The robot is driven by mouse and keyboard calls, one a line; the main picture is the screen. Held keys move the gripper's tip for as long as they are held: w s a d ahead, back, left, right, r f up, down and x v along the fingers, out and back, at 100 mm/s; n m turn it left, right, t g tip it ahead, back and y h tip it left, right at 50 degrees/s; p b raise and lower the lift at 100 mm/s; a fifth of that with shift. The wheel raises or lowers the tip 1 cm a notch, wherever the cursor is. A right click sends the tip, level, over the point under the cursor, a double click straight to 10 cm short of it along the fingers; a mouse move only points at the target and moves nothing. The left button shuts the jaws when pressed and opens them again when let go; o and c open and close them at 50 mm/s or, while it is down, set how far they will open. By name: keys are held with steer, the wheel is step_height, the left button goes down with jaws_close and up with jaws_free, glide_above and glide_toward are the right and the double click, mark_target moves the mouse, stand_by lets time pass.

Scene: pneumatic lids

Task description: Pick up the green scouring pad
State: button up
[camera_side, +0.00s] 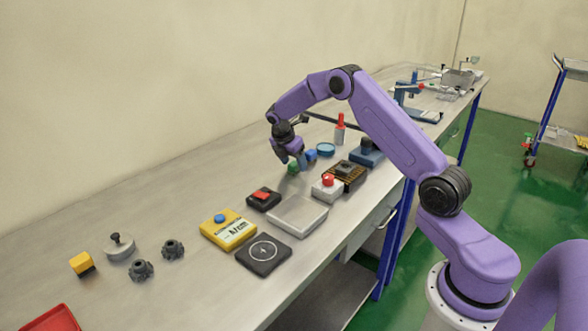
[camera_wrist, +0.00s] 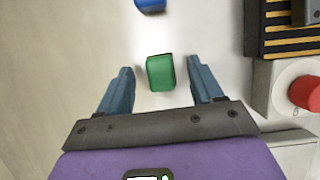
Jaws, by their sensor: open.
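The green scouring pad (camera_wrist: 161,73) is a small green block lying on the metal bench. In the wrist view it sits between and slightly ahead of my open gripper's (camera_wrist: 160,80) two blue fingers, with clear space on both sides. In the side view my gripper (camera_side: 292,163) points down at the bench, and the green pad (camera_side: 293,168) shows partly hidden behind the fingers. Nothing is held. The height of the fingertips above the bench is hard to tell.
A blue object (camera_side: 311,154) lies just beyond the pad. A box with a red button (camera_side: 327,187) and a black-and-yellow striped unit (camera_wrist: 285,30) stand to the right. A black-and-red switch box (camera_side: 263,198) is nearby. The bench left of the pad is clear.

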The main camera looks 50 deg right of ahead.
steer(key=shift+d+f, duration=0.25)
steer(key=shift+f, duration=0.4)
steer(key=c, duration=1.1)
steer(key=shift+c, duration=0.2)
steer(key=shift+r, duration=0.1)
steer(key=shift+r, duration=0.45)
step_height(320, 180, up, 2)
steer(key=shift+r, duration=0.2)
steer(key=s+a+r, duration=0.2)
steer(key=s+r, duration=0.2)
steer(key=s, duration=0.2)
steer(key=s+a+r, duration=0.2)
steer(key=s+r, duration=0.3)
steer(key=s, duration=0.2)
steer(key=shift+a+r, duration=0.25)
steer(key=shift+a, duration=0.15)
steer(key=shift+s, duration=0.1)
